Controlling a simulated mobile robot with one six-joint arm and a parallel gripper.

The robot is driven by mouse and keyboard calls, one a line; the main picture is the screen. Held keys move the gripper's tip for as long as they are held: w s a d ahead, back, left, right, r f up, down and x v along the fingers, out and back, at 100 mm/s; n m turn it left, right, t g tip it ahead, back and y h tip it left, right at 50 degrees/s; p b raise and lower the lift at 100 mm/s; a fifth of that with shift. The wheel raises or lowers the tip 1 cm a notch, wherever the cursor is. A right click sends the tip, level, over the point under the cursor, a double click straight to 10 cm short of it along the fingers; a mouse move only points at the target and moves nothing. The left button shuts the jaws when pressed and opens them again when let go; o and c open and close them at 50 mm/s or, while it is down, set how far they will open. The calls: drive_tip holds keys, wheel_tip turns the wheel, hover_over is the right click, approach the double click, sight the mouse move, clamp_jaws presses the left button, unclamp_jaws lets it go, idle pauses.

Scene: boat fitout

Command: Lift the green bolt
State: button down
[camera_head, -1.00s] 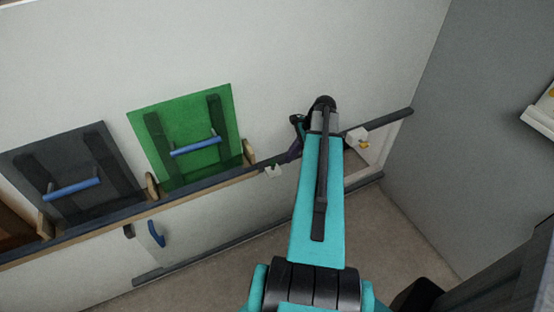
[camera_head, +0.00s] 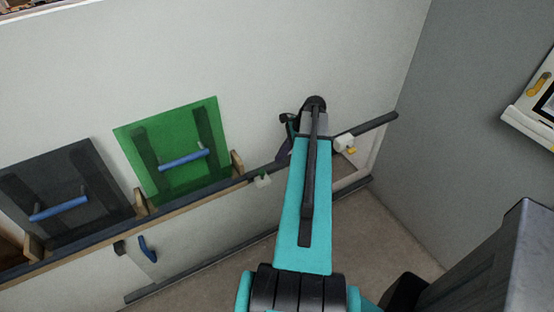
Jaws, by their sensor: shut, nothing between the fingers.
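A small white block (camera_head: 263,182) with a tiny green part, which looks like the green bolt (camera_head: 262,174), sits at the dark rail below and right of the green panel. It is too small to make out its shape. My arm reaches up the middle of the view. The dark end of my gripper (camera_head: 283,153) shows just left of the arm, up and right of the green bolt and apart from it in the picture. It is shut and empty. Its fingertips are mostly hidden, and I cannot tell its depth from the rail.
A green panel (camera_head: 207,167) and a dark grey panel (camera_head: 102,176) with blue handles lean on the wall above the rail (camera_head: 205,190). Another white block (camera_head: 344,142) with a yellow part (camera_head: 351,150) is right of my arm. A blue handle (camera_head: 147,248) hangs below the rail.

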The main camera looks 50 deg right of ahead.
drive_tip(key=shift+p+x, duration=1.1)
drive_tip(key=shift+x, duration=3.45)
drive_tip(key=shift+r+p, duration=0.8)
drive_tip(key=shift+r, duration=1.25)
drive_tip(key=shift+r, duration=0.1)
drive_tip(key=p+v, duration=0.6)
drive_tip(key=v, duration=0.4)
